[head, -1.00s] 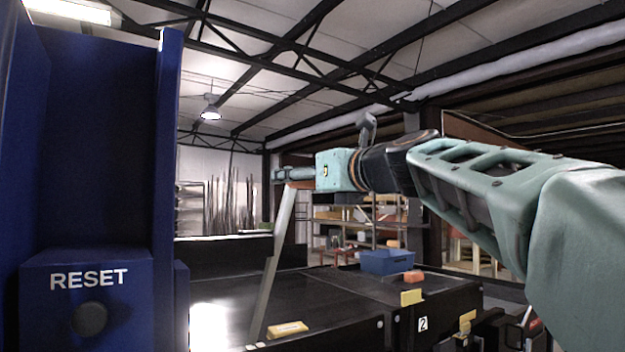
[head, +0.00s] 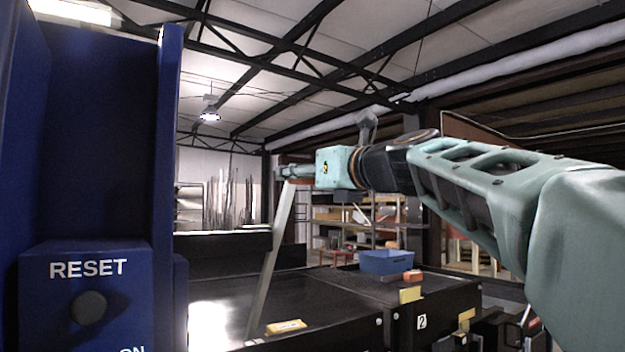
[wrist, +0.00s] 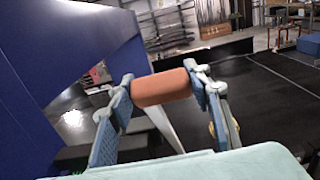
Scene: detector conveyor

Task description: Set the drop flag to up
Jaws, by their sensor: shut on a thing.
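The drop flag is a pale grey bar (head: 270,256) standing steeply up from the near side of the black conveyor, its top leaning a little to the right. An orange cylindrical grip (wrist: 163,87) sits at its upper end. My gripper (head: 286,173) is at the top of the bar. In the wrist view, my gripper's two blue-padded fingers close on the two ends of the orange grip. The bar (wrist: 162,122) runs down behind the grip in that view. The bar's foot is hard to make out.
A blue cabinet with a RESET button (head: 88,308) stands close at the left. A blue bin (head: 387,262) and an orange block (head: 413,276) are farther right.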

